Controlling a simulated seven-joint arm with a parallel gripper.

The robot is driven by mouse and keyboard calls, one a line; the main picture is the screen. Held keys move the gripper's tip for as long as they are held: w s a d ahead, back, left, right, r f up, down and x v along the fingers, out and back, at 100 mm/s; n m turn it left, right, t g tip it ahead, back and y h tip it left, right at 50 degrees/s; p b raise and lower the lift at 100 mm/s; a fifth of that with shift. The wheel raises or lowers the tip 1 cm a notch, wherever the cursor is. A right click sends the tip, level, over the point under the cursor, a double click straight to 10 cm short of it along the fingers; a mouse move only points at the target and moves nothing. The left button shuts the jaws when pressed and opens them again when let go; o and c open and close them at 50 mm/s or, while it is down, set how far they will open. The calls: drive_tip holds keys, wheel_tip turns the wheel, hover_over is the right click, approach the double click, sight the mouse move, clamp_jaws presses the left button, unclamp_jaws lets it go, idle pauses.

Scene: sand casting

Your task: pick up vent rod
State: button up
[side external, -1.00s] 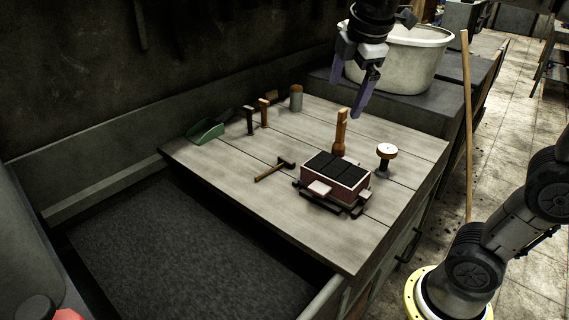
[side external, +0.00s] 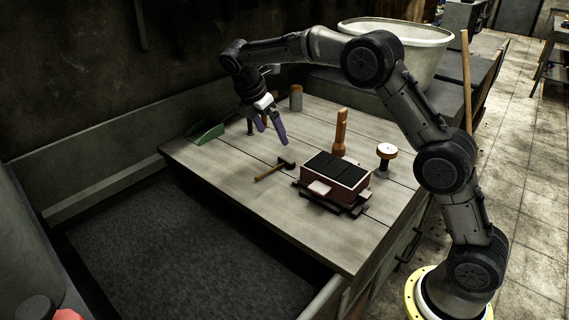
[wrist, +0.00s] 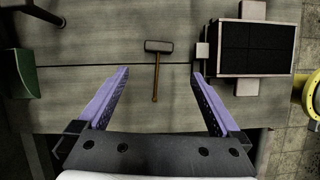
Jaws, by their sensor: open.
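My gripper (side external: 271,134) is open and empty, pointing down above the left-middle of the wooden bench. In the wrist view its two purple fingers (wrist: 160,74) are spread wide. No thing can be surely told as the vent rod. Two slim upright tools stand behind the gripper: a dark one (side external: 250,127) partly covered by the gripper, and one with a wooden top (side external: 264,121), mostly hidden. A dark thing (wrist: 40,12) at the upper left of the wrist view may be one of them. A small hammer (side external: 274,170) lies on the bench; its handle (wrist: 155,85) appears between the fingers.
A green scoop (side external: 205,133) lies left of the gripper. A moulding box with black top (side external: 335,170), a wooden upright tool (side external: 340,130) and a round-topped tool (side external: 386,154) stand to the right. A grey cylinder (side external: 296,97) stands at the back. The bench front is clear.

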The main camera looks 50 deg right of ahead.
sight(285, 160)
drive_tip(key=x, duration=1.1)
drive_tip(key=shift+w+d+f, duration=0.1)
drive_tip(key=shift+d+f, duration=0.1)
drive_tip(key=shift+f, duration=0.15)
drive_tip(key=c, duration=1.3)
drive_tip(key=shift+r, duration=0.1)
